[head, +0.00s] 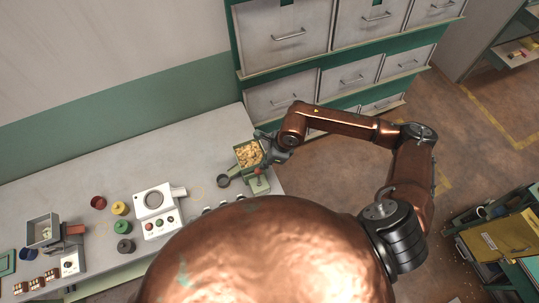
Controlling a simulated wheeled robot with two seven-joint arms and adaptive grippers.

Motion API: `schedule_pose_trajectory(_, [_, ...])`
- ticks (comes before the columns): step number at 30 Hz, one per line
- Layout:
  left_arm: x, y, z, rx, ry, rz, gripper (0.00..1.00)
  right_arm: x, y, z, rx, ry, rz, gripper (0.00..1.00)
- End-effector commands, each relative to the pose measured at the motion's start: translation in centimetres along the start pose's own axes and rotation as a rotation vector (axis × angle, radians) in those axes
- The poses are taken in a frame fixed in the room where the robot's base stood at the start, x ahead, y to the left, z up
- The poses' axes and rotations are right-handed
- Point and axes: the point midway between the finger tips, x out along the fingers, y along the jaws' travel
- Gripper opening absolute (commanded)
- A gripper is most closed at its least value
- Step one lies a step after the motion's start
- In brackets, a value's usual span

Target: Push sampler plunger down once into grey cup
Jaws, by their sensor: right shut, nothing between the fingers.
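The sampler is a green hopper (241,147) filled with tan nuts, near the right end of the grey bench. A small red part, perhaps the plunger (257,172), shows at its front. A round dark grey cup-like thing (223,181) sits on the bench just left of the sampler's base. My right gripper (266,146) is shut and empty, at the right side of the hopper's rim; I cannot tell whether it touches. My left gripper is not in view.
A white scale-like device (155,200) stands mid-bench, with red (98,203), yellow (120,208), green (122,227) and dark grey (125,246) round pieces beside it. Drawer cabinets (288,38) stand behind. The bench's back strip is clear.

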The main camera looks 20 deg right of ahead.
Motion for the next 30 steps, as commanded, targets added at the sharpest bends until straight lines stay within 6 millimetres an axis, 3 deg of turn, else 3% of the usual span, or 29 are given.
schedule_pose_trajectory(7, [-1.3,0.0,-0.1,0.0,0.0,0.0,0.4,2.4,0.0,0.1,0.002,0.0,0.001,0.0])
schedule_pose_trajectory(20, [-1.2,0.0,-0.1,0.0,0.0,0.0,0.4,2.9,0.0,0.0,0.0,0.0,-0.001,0.0])
schedule_pose_trajectory(30, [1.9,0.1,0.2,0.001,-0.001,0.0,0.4,5.7,0.0,-1.1,0.001,0.001,0.0,0.0])
